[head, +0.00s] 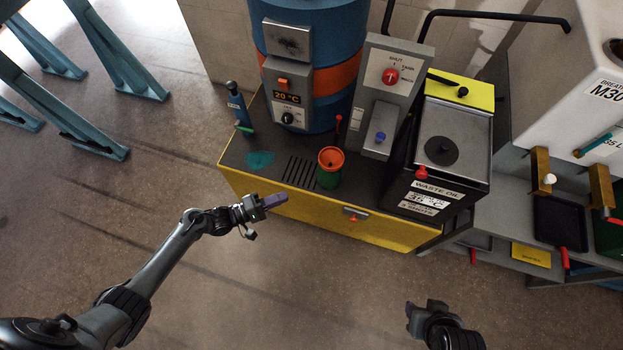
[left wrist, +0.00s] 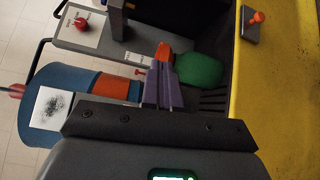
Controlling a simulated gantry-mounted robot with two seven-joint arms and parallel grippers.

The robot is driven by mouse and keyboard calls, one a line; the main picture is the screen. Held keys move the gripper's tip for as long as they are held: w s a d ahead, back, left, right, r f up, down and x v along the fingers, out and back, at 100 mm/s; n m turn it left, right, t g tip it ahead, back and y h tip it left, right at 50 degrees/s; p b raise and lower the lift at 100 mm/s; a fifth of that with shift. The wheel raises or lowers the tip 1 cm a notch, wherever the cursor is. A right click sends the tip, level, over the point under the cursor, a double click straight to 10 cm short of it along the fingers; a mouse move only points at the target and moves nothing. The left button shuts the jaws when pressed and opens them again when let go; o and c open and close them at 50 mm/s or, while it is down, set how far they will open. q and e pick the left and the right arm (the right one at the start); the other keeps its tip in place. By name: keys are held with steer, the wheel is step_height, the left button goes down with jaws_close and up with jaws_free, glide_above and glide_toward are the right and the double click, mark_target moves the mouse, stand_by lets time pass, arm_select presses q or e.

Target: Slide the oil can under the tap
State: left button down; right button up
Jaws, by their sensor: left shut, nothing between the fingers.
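The oil can (head: 328,180) is green with an orange funnel-like top. It stands upright on the dark top of the yellow cabinet, at the right end of the slotted grate, in front of the grey dispenser panel (head: 386,92). The can (left wrist: 200,70) also shows in the left wrist view, just beyond the fingers. I cannot clearly make out the tap's spout. My left gripper (head: 275,200) is shut and empty, in front of the cabinet's front edge, left of the can. Its purple fingers (left wrist: 164,88) are together. My right gripper (head: 428,308) is low at the right, its fingers unclear.
A blue drum (head: 312,40) with an orange band stands behind the can. The waste oil box (head: 445,150) is on its right. A green puddle (head: 259,160) and a blue bottle-like thing (head: 238,105) are at the left. The floor in front is clear.

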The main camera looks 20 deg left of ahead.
mark_target(326, 180)
arm_select(q)
steer(key=w+a+f+m+t+b, duration=0.1)
steer(key=w+a+f+b, duration=0.5)
steer(key=w+f+b, duration=0.7)
steer(key=w+d+r+b, duration=0.2)
steer(key=w+d+b, duration=0.2)
steer(key=d+b, duration=0.3)
steer(key=d, duration=0.3)
steer(key=shift+w+d+b, duration=0.3)
steer(key=shift+w, duration=0.1)
arm_select(e)
step_height(326, 180, down, 23)
steer(key=w, duration=0.1)
steer(key=shift+w+f, duration=0.15)
steer(key=shift+f, duration=0.05)
arm_select(q)
steer(key=shift+r, duration=0.1)
